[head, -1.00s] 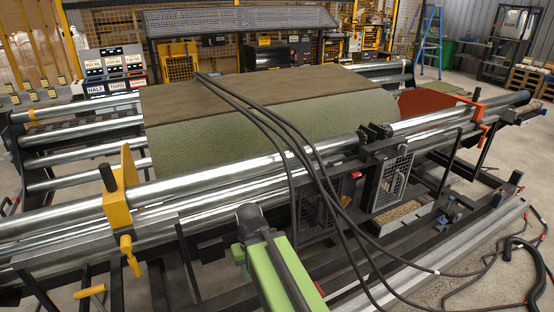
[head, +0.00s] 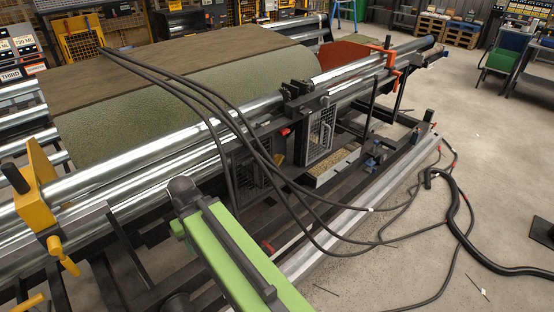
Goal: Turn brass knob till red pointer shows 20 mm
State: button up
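No brass knob, red pointer or millimetre scale can be made out in the head view. My green arm (head: 235,255) reaches in from the bottom, and its dark rounded joint is near the front rails. My gripper cannot be seen.
A turf roll (head: 150,115) lies in a machine with long steel rollers (head: 120,185). A yellow clamp (head: 37,187) is at left and a red bracket (head: 386,66) at right. Black hoses (head: 200,95) drape across the front onto the floor. Open concrete floor (head: 490,160) lies at right.

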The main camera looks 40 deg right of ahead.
aim_at(278, 158)
jog(key=z, duration=0.15)
jog(key=k, duration=0.95)
jog(key=z, duration=0.7)
jog(key=i, duration=1)
jog(key=u, duration=0.05)
